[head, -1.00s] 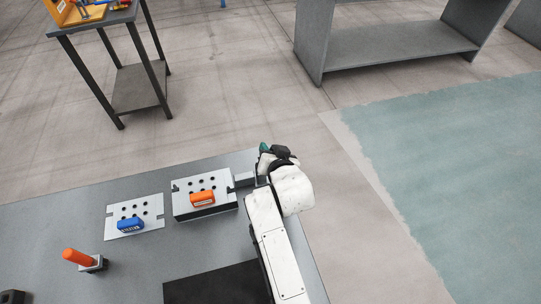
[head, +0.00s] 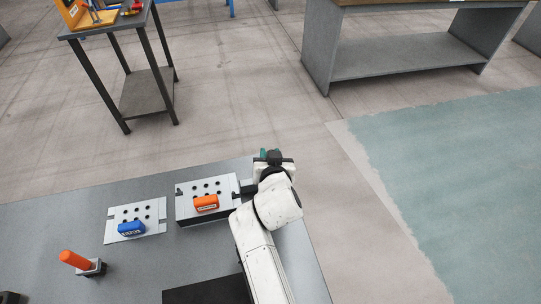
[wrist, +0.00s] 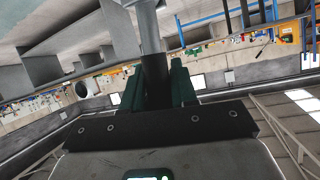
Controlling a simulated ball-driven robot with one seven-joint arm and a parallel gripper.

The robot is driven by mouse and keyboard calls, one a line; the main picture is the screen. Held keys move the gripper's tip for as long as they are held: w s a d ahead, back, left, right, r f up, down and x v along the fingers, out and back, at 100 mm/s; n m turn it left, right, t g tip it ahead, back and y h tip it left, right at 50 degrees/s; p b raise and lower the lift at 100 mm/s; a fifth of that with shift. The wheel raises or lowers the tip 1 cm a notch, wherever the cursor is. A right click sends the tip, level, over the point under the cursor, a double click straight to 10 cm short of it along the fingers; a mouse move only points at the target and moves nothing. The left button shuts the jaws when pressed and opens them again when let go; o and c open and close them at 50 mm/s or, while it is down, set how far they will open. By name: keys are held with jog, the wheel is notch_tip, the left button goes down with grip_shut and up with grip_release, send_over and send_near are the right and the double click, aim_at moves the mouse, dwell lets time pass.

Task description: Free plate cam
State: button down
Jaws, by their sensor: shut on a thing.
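A light grey plate with holes (head: 222,182) lies on a dark block on the grey bench, with an orange labelled piece (head: 206,203) on it. A dark bar (head: 249,187) shows at the plate's right edge, between the plate and my wrist; whether it is the cam is unclear. My gripper (head: 264,154) is just right of the plate, at the bench's far edge, mostly hidden by my arm. In the wrist view, its green fingers (wrist: 158,80) are shut on a grey cylindrical rod (wrist: 149,35). The rod's join to the plate is hidden.
A thinner plate (head: 154,210) with a blue piece (head: 131,230) lies to the left. An orange-handled tool (head: 75,260) stands in a small holder near the front left. A black mat (head: 205,291) lies in front. Open floor lies beyond the bench.

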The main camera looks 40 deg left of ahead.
jog(key=c, duration=1)
grip_release()
jog(key=shift+o, duration=0.2)
jog(key=shift+s, duration=0.1)
jog(key=v, duration=1)
jog(key=shift+s+d+r, duration=0.15)
jog(key=shift+s+d, duration=0.05)
jog(key=shift+s, duration=0.05)
